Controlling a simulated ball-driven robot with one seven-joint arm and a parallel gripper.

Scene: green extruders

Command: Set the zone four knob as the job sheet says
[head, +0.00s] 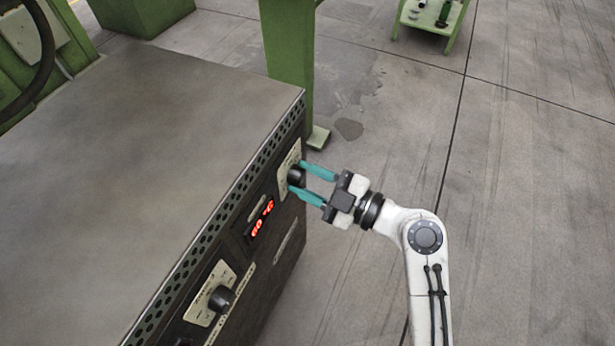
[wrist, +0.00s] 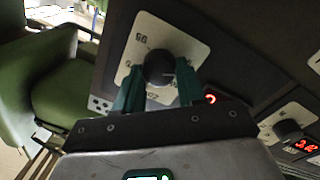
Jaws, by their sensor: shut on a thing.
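A black round knob (head: 296,176) sits on a cream dial plate (head: 290,158) at the far end of the cabinet's front face. My gripper (head: 300,182) is shut on this knob, with one teal finger on each side. In the wrist view the knob (wrist: 159,67) stands between the two teal fingers (wrist: 158,85), in front of its marked dial plate (wrist: 190,45). Part of the scale is hidden by the knob and the fingers. A red display (head: 262,217) beside the dial seems to read 60 °C. The job sheet is not visible.
A second black knob (head: 221,298) on its own plate is nearer on the same face. In the wrist view another knob (wrist: 288,130) and red display (wrist: 305,145) show at right. A green post (head: 288,70) stands behind the cabinet (head: 150,150).

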